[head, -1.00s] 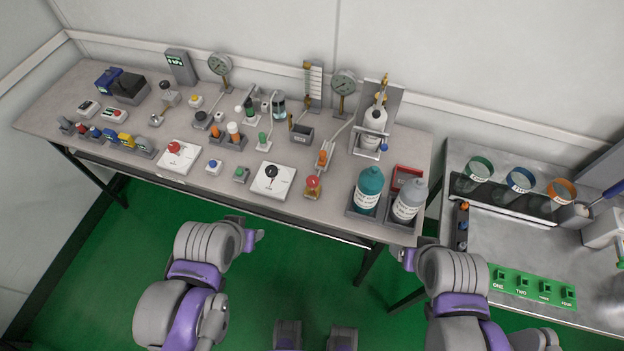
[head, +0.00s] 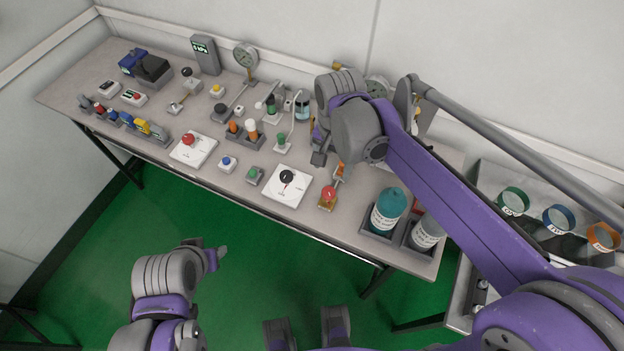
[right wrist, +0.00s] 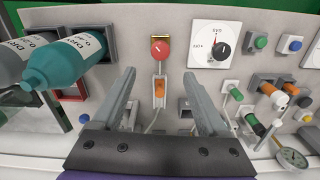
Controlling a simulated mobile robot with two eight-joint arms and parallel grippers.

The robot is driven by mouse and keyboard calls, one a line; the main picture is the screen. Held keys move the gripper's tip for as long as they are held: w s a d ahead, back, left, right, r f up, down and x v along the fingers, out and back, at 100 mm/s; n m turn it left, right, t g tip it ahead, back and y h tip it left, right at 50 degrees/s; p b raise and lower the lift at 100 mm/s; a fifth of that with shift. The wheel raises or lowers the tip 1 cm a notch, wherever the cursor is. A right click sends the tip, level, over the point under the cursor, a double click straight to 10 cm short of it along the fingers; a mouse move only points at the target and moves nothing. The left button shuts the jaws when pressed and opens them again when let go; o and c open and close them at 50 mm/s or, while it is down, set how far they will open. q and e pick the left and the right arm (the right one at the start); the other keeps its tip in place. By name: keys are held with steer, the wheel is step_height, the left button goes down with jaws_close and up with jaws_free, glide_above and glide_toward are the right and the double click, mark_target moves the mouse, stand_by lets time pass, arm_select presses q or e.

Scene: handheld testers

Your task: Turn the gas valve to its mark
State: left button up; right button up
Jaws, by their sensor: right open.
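A round red knob on a brass-coloured base (head: 328,195) stands near the front edge of the bench, with an orange piece (head: 339,171) behind it. A white plate with a black pointer knob (head: 287,177) lies to its left.
A teal bottle (head: 389,211) and a grey bottle (head: 425,233) stand in trays right of the red knob. A white plate with a red knob (head: 190,143) and several buttons and switches lie leftward. Gauges (head: 246,57) stand at the back. Green floor is open in front.

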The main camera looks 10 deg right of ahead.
mark_target(329, 192)
step_height(329, 192, down, 11)
steer(key=shift+r+b, duration=0.15)
steer(key=shift+b, duration=0.4)
jaws_close()
